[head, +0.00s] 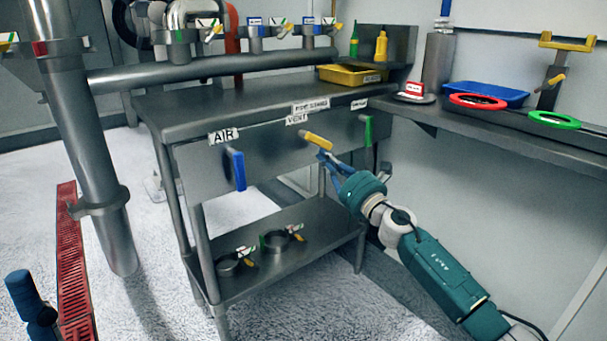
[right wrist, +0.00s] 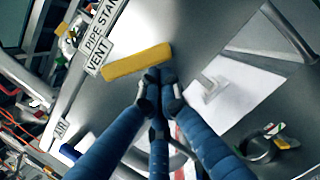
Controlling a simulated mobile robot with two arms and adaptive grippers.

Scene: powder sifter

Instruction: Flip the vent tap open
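The vent tap's yellow handle (head: 317,140) is on the bench's front panel, just below the VENT label (head: 297,119). It slants down to the right in the head view. The right wrist view shows the handle (right wrist: 137,62) beside its VENT label (right wrist: 101,55). My right gripper (head: 325,157) is just below the handle's right end. In the right wrist view its blue fingertips (right wrist: 157,80) are close together at the handle's lower edge; I cannot tell whether they touch. My left gripper (head: 30,297) shows only partly at the lower left.
The blue AIR handle (head: 235,169) hangs down to the left, and a green handle (head: 368,130) hangs down to the right. The bench's lower shelf (head: 300,246) holds round metal fittings. A yellow tray (head: 351,74) stands on top. A red floor grate (head: 73,260) lies at left.

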